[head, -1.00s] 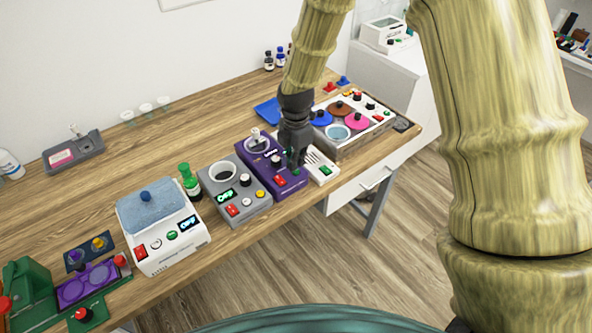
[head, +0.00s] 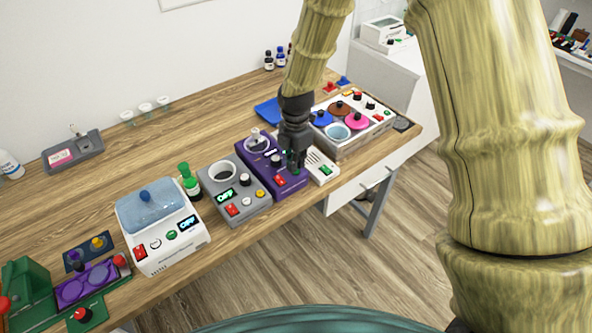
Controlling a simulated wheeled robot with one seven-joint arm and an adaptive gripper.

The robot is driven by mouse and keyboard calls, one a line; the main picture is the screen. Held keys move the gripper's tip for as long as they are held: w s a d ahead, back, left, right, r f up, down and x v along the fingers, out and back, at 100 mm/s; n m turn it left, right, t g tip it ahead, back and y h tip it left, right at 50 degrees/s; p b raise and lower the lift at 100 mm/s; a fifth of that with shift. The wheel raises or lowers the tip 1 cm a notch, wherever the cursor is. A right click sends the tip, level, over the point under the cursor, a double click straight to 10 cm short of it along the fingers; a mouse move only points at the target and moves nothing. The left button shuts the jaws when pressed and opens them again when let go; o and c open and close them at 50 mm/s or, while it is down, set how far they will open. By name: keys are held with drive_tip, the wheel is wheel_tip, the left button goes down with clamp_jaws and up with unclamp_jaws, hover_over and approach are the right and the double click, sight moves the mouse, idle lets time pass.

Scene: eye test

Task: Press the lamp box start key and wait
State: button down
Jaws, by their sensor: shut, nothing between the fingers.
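My gripper (head: 296,166) is shut and empty. It points down over the right part of the purple box (head: 292,187), beside a small white box (head: 317,176) with slots and a green key (head: 325,170). The purple box has a round well, a dark knob and a red switch (head: 280,180). I cannot tell which unit is the lamp box, as the labels are too small to read. The gripper hides part of the purple and white boxes. I cannot tell whether the fingertips touch anything.
A white tray unit (head: 377,128) with coloured discs stands behind right. The table's back left is mostly clear.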

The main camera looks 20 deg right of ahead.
drive_tip(key=shift+f, duration=0.65)
idle(0.4)
drive_tip(key=shift+r, duration=0.1)
wheel_tip(320, 180, up, 8)
drive_tip(key=p, duration=0.5)
drive_tip(key=shift+p, duration=0.35)
idle(0.5)
idle(0.4)
